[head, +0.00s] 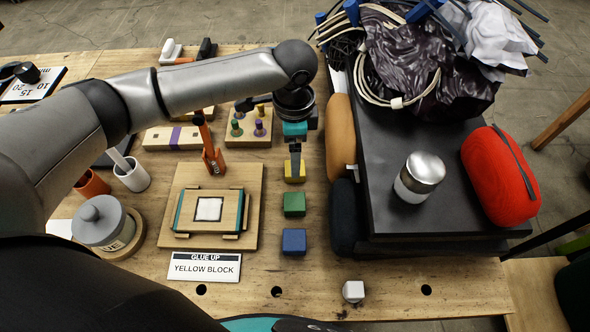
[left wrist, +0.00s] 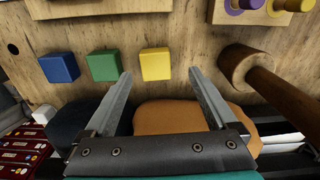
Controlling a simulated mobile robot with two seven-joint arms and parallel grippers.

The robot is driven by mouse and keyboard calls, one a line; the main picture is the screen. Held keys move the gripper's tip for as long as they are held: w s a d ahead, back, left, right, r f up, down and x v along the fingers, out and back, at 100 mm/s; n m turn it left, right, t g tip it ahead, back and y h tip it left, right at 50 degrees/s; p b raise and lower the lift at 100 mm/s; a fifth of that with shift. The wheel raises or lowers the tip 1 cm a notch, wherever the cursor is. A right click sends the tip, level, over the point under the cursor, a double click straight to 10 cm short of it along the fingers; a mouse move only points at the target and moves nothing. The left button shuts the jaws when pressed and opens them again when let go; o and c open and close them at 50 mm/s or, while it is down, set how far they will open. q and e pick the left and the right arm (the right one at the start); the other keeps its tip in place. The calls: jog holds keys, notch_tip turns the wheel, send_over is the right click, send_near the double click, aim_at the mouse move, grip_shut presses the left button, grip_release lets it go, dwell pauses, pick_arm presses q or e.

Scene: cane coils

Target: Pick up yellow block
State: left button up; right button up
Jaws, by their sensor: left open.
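The yellow block (head: 295,172) stands on the wooden bench at the far end of a row with a green block (head: 294,204) and a blue block (head: 294,242). My left gripper (head: 294,158) points down over the yellow block and partly hides it in the head view. In the left wrist view, the left gripper (left wrist: 160,72) is open and empty, and the yellow block (left wrist: 156,64) shows between its fingertips, apart from both. The green block (left wrist: 104,65) and blue block (left wrist: 59,67) lie to the left there. A card (head: 205,267) reads "GLUE UP YELLOW BLOCK". My right gripper is not in view.
A wooden mallet (left wrist: 250,68) lies close to the right finger. A tan rounded object (head: 341,135) and a dark one (head: 344,215) line the black case (head: 385,190). A clamping board (head: 250,215) lies left of the blocks. A white cube (head: 353,291) sits near the front edge.

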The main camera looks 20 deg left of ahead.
pick_arm(q)
jog(key=f, duration=0.5)
jog(key=shift+s+d+b, duration=0.2)
jog(key=shift+s+b, duration=0.1)
jog(key=shift+b, duration=0.05)
jog(key=shift+c, duration=0.3)
jog(key=c, duration=1.4)
